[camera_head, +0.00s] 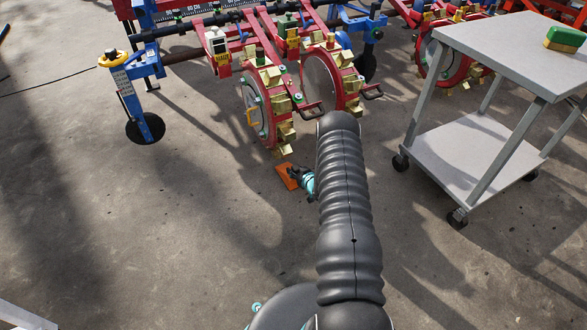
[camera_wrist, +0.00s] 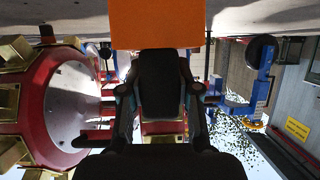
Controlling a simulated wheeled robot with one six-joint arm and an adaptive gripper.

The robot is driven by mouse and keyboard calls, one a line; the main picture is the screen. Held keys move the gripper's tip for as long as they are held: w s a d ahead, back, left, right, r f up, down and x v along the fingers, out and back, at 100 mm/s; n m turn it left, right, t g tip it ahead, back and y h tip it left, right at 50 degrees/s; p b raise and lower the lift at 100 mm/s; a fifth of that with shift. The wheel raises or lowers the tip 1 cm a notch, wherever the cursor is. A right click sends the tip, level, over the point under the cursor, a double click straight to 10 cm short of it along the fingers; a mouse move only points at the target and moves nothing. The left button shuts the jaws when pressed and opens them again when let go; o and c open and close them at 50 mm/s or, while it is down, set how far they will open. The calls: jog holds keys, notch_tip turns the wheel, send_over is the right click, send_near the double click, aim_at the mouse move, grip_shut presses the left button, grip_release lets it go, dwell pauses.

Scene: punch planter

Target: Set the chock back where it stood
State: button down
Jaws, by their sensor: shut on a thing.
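The orange chock (camera_head: 285,177) shows low over the concrete floor, just in front of the lower edge of the left punch wheel (camera_head: 250,115). I cannot tell whether it touches the floor or the wheel. My gripper (camera_head: 298,179) is shut on the chock from its right side, and my dark arm hides part of the gripper. In the wrist view the chock (camera_wrist: 155,25) fills the top middle, beyond my gripper (camera_wrist: 158,62), partly cut off by the frame. A red-rimmed punch wheel (camera_wrist: 70,95) stands at the left there.
The red and blue planter frame (camera_head: 180,25) spans the back, with a blue arm and small dark wheel (camera_head: 145,128) at the left. A grey wheeled cart (camera_head: 465,165) stands at the right, a green and yellow block (camera_head: 565,38) on top.

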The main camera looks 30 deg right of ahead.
jog(key=s+p, duration=0.2)
jog(key=s, duration=1.1)
jog(key=shift+s+d, duration=0.2)
jog(key=shift+s, duration=0.1)
dwell(1.6)
jog(key=c, duration=0.7)
grip_release()
jog(key=shift+c, duration=0.2)
jog(key=v, duration=1.2)
